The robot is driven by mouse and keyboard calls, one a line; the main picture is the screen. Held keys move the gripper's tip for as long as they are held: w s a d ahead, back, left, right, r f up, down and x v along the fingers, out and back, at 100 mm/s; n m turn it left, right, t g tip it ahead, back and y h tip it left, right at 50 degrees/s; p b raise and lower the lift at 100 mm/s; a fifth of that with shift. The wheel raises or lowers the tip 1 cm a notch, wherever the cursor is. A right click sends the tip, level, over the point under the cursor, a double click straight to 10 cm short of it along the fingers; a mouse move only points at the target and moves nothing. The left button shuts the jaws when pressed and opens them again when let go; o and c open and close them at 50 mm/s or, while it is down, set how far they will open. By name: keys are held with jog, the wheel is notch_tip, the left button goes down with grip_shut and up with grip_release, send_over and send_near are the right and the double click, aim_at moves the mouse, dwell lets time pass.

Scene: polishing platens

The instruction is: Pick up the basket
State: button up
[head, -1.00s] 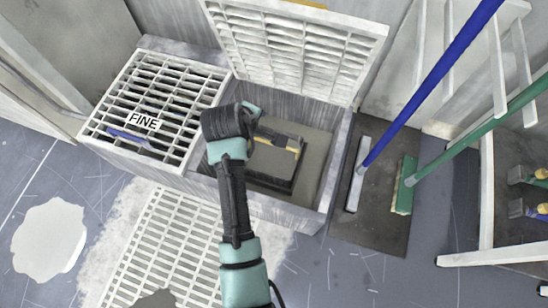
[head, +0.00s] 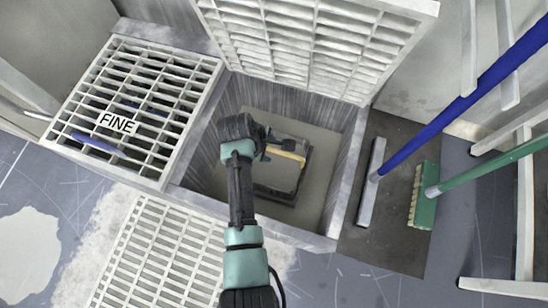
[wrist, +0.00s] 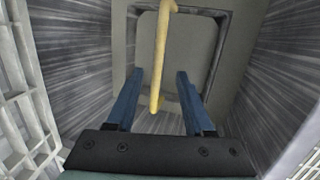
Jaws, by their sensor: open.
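The basket (head: 275,192) is a dark rectangular frame with a yellow handle (head: 290,155). It sits low inside the open pit, on or in the grey-brown bottom. My gripper (head: 272,146) reaches down into the pit at the handle and hides part of the basket. In the wrist view the yellow handle (wrist: 161,45) runs between my two blue fingers, with a gap on each side. My gripper (wrist: 160,84) is open and holds nothing. The dark basket frame (wrist: 222,50) shows beyond the fingertips.
Steep grey pit walls (head: 345,175) surround the arm. A raised white grate (head: 310,50) stands behind the pit. A closed grate labelled FINE (head: 118,122) lies left. A blue-handled squeegee (head: 372,180) and a green broom (head: 424,195) stand on a dark mat at right.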

aim_at(274, 150)
jog(key=shift+b+x, duration=2.6)
jog(key=shift+x, duration=0.3)
jog(key=shift+w+d+r, duration=0.1)
grip_shut()
jog(key=shift+r, duration=0.1)
